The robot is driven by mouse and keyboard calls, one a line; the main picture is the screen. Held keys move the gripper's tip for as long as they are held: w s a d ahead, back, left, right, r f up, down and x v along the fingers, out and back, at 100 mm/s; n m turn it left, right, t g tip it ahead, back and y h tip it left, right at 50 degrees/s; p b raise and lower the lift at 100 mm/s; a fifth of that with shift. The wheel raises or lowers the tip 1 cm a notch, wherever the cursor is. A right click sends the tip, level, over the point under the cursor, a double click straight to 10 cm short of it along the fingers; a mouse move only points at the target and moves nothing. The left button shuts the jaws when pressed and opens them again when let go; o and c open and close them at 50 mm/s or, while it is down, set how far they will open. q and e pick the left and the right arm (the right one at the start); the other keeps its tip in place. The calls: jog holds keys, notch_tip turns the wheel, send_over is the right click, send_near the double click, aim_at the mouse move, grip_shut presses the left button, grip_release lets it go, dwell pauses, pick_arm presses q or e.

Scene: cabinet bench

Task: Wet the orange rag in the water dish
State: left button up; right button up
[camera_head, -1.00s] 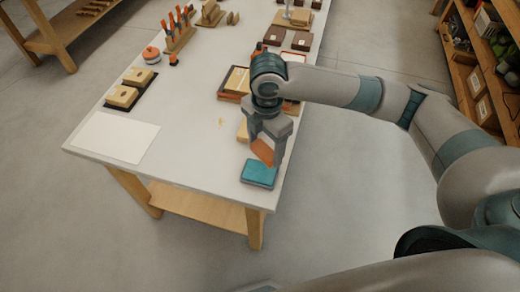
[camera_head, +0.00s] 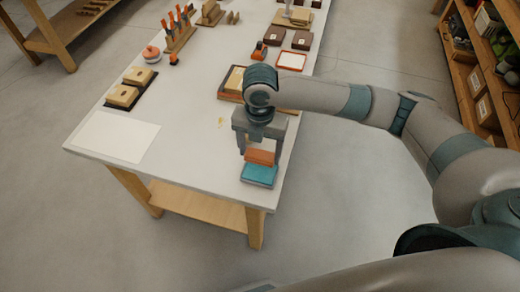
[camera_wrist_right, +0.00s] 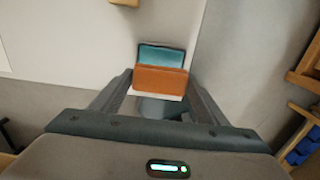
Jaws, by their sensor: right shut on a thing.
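The orange rag (camera_head: 259,156) is a small folded block, held between the fingers of my right gripper (camera_head: 260,150). In the right wrist view the rag (camera_wrist_right: 160,79) spans the gap between the fingertips (camera_wrist_right: 160,84). The water dish (camera_head: 259,175) is a teal rectangle near the table's front right corner. The rag is directly above the dish in the head view and overlaps its back part. In the wrist view the dish (camera_wrist_right: 161,57) shows just beyond the rag. I cannot tell whether rag and dish touch. My left gripper is not in view.
A white sheet (camera_head: 115,136) lies at the table's front left. Wooden blocks on a dark tray (camera_head: 129,90) lie behind it. A framed tray (camera_head: 231,85), a red-rimmed white tray (camera_head: 291,60) and dark boxes stand behind my right gripper. The table middle (camera_head: 190,120) is mostly clear.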

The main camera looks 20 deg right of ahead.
jog(key=shift+f, duration=0.15)
jog(key=b, duration=0.2)
send_over(260, 172)
jog(key=shift+w+f, duration=0.15)
jog(key=shift+f, duration=2.65)
jog(key=shift+f+b, duration=0.4)
jog(key=shift+f, duration=0.15)
jog(key=shift+f+p, duration=0.15)
jog(key=shift+p, duration=0.3)
dwell(1.5)
jog(key=shift+r+p, duration=3.6)
jog(key=shift+p, duration=0.25)
